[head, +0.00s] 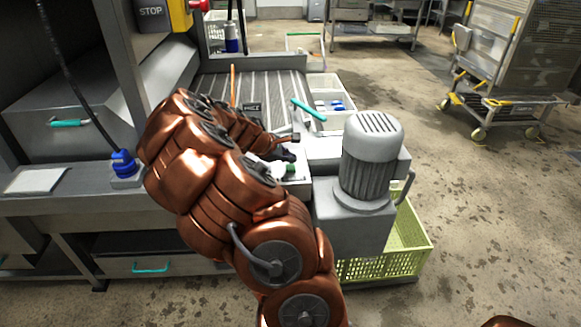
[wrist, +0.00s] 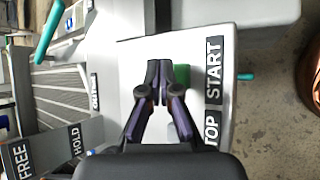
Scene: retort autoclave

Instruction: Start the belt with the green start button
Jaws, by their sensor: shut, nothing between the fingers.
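The green start button (wrist: 182,76) shows in the wrist view on a pale panel (wrist: 215,130), beside a black START label (wrist: 214,62). My gripper (wrist: 160,66) is shut and empty, its fingertips just left of the button and partly covering it. I cannot tell whether they touch it. A second label, partly hidden, reads "TOP". In the head view a small green spot (head: 290,168) shows beside my dark gripper (head: 287,152), mostly behind my copper arm. The ribbed grey belt (head: 270,88) lies behind my arm; it also shows in the wrist view (wrist: 62,92).
A grey motor (head: 370,165) stands right of the panel, above a yellow-green crate (head: 405,262). A blue-knobbed fitting (head: 123,163) is on the left counter. A STOP box (head: 151,14) hangs at upper left. A wheeled rack (head: 510,60) stands at back right; the floor between is clear.

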